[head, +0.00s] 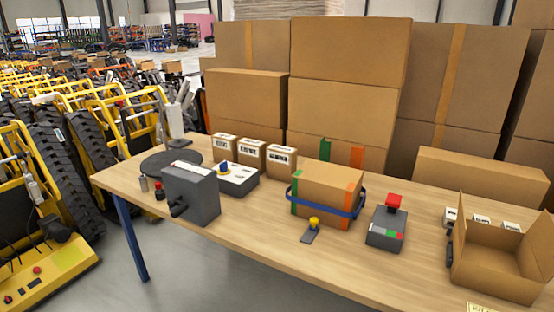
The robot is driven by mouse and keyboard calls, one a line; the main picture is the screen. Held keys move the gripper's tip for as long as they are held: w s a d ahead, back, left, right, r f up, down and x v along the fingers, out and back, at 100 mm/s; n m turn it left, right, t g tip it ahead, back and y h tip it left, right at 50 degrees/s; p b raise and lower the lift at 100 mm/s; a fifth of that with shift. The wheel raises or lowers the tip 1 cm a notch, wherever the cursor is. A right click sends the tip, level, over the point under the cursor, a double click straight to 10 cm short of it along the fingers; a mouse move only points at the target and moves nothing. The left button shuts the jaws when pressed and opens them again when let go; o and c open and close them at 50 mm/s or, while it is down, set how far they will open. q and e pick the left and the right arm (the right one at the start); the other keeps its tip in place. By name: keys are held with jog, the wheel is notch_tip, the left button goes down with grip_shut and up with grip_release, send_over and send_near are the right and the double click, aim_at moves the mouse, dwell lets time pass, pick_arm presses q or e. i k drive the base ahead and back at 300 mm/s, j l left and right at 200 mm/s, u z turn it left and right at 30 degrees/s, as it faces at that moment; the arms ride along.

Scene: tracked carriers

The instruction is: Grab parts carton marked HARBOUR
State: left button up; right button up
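Three small brown cartons stand in a row on the table (130,178), near its back edge. The left carton (224,152), the middle carton (250,158) and the right carton (280,165) each carry a white label with dark print. The print is too small to read, so I cannot tell which one is marked HARBOUR. More small white-labelled items (481,219) show behind and in the open box at the right, mostly hidden, their print also unreadable. Neither of my grippers is in view.
In front of the cartons are a grey machine (190,195) and a white-topped control box (236,178). A larger carton with a blue strap (328,190), a red-topped device (386,228) and an open box (495,275) stand rightward. Big boxes (345,110) rise behind; tracked carriers (40,200) stand left.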

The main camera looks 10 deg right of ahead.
aim_at(282, 160)
jog(key=i+j+z, duration=0.1)
jog(key=i+j, duration=0.6)
jog(key=j, duration=0.15)
jog(key=i+j+z, duration=0.15)
jog(key=i+j, duration=0.15)
jog(key=j, duration=0.15)
jog(key=i+j+z, duration=0.1)
jog(key=j, duration=0.25)
jog(key=i+j, duration=0.2)
jog(key=j, duration=0.2)
jog(key=i+j+z, duration=0.15)
jog(key=j, duration=0.2)
jog(key=i+j, duration=0.15)
jog(key=j, duration=0.25)
jog(key=i+j+z, duration=0.15)
jog(key=j, duration=0.2)
jog(key=i+j, duration=0.1)
jog(key=j, duration=0.3)
jog(key=i+j+z, duration=0.15)
jog(key=j, duration=0.3)
